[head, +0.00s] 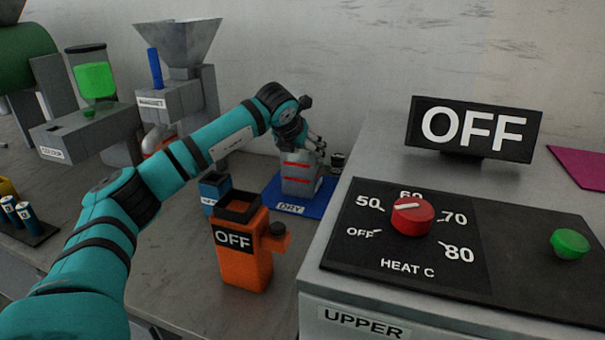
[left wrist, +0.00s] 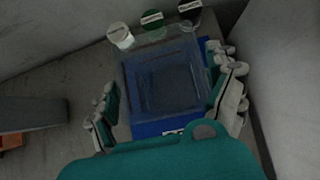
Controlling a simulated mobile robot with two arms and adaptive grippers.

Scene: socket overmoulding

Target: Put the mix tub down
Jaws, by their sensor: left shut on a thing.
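The mix tub (head: 300,178) is a grey, see-through box with red lines, at the back of the bench in the head view. It is over the blue mat marked DRY (head: 291,208); I cannot tell whether its base touches the mat. My left gripper (head: 313,147) is at the top of the tub and shut on it. In the left wrist view the clear tub (left wrist: 166,90) is between the fingers of the left gripper (left wrist: 168,98), with the blue mat (left wrist: 150,129) below. The tub looks empty there. My right gripper is not in view.
An orange box marked OFF (head: 240,262) and a blue container (head: 213,188) stand left of the mat. A grey heater cabinet (head: 350,318) with a red knob (head: 412,216) is close on the right. Small labelled pots (left wrist: 152,19) stand beyond the tub.

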